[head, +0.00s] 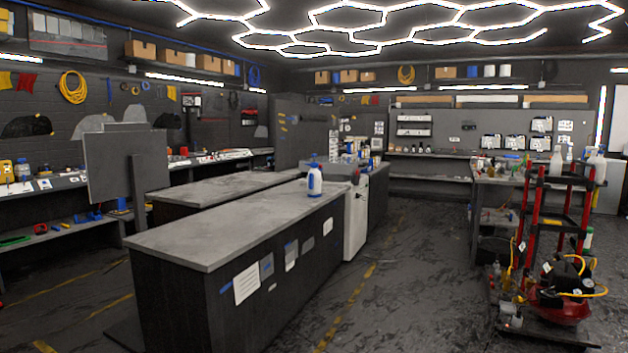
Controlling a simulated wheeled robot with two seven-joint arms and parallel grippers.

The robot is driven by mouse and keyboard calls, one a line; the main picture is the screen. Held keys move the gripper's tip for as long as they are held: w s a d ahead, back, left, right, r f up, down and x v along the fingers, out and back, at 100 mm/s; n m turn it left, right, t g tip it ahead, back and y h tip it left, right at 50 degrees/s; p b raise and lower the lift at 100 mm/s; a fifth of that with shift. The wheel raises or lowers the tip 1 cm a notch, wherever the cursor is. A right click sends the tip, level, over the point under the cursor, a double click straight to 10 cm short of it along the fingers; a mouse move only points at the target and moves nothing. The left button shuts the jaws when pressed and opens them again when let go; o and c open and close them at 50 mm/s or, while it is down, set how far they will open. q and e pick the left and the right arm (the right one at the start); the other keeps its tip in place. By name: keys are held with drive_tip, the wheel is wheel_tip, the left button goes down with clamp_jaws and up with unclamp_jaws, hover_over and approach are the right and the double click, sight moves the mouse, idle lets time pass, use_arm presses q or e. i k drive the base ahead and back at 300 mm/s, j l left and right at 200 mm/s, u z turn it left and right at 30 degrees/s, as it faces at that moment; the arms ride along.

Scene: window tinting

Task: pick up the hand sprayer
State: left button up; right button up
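A hand sprayer (314,181) with a white body and a blue top stands upright on the far part of the long grey-topped counter (230,225). Nothing touches it from the sides that I can see. Neither of my grippers shows in the head view.
A second grey-topped counter (215,190) runs behind the first. A red cart (540,235) with hoses stands at the right, before a side bench (490,176) with bottles. A dark panel (112,166) stands at the left. The floor (405,290) between counter and cart is open.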

sight(314, 179)
drive_tip(key=i+l, duration=0.1)
drive_tip(key=i, duration=0.45)
drive_tip(key=i+l, duration=0.15)
drive_tip(key=i, duration=0.4)
drive_tip(key=i+l, duration=0.1)
drive_tip(key=i, duration=0.45)
drive_tip(key=i+l+u, duration=0.1)
drive_tip(key=i, duration=0.45)
drive_tip(key=i+l, duration=0.15)
drive_tip(key=i, duration=0.4)
drive_tip(key=i+l, duration=0.15)
drive_tip(key=i, duration=0.4)
drive_tip(key=i+l, duration=0.15)
drive_tip(key=i, duration=0.4)
drive_tip(key=i+l+u, duration=0.45)
drive_tip(key=i+l, duration=0.2)
drive_tip(key=i+l+u, duration=0.45)
drive_tip(key=l, duration=0.4)
drive_tip(key=i+l+u, duration=0.25)
drive_tip(key=l, duration=0.25)
drive_tip(key=i+l+u, duration=0.25)
drive_tip(key=l, duration=0.25)
drive_tip(key=i+l+u, duration=0.2)
drive_tip(key=l, duration=0.35)
drive_tip(key=l+u, duration=0.25)
drive_tip(key=l, duration=0.3)
drive_tip(key=l+u, duration=0.1)
drive_tip(key=l, duration=0.15)
drive_tip(key=k+l+u, duration=0.1)
drive_tip(key=l, duration=0.1)
